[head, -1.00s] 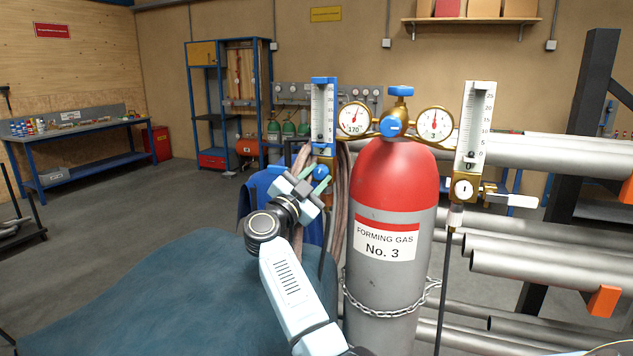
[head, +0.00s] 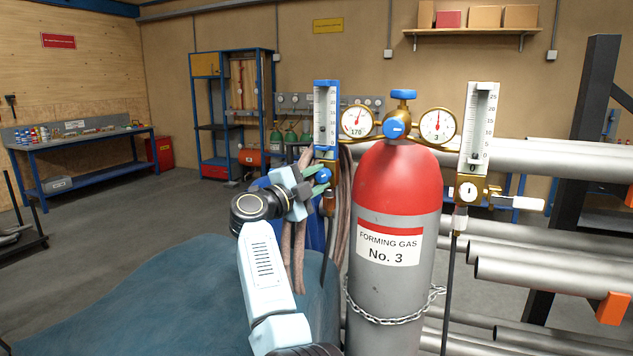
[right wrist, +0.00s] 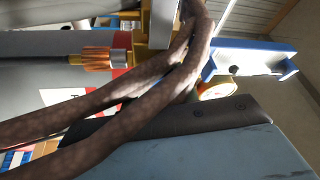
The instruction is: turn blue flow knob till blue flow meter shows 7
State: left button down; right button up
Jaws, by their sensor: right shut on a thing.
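The blue flow meter (head: 326,112) is an upright blue-framed tube with a white scale, left of the gas cylinder; its exact reading is too small to tell. The blue flow knob (head: 323,175) sits at its lower end. My right gripper (head: 320,182) reaches it from the lower left and is shut on the knob, its green-tipped fingers at the knob's sides. In the right wrist view the blue flow meter (right wrist: 250,62) lies sideways behind hoses, and the knob is hidden there. My left gripper is not in view.
The red-topped cylinder (head: 388,250) stands close to the right of the gripper, with two round gauges above it. A white flow meter (head: 479,125) is further right. Brown hoses (right wrist: 130,95) hang close by the gripper. Steel pipes (head: 545,275) lie at the right.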

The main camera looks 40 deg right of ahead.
dwell(0.3)
jog(key=o, duration=1)
jog(key=shift+c, duration=0.2)
jog(key=s+a+f+b, duration=0.1)
jog(key=a+f+b, duration=0.1)
jog(key=a, duration=1.1)
jog(key=shift+s+b, duration=0.3)
jog(key=shift+s, duration=0.05)
jog(key=shift+a+f, duration=0.1)
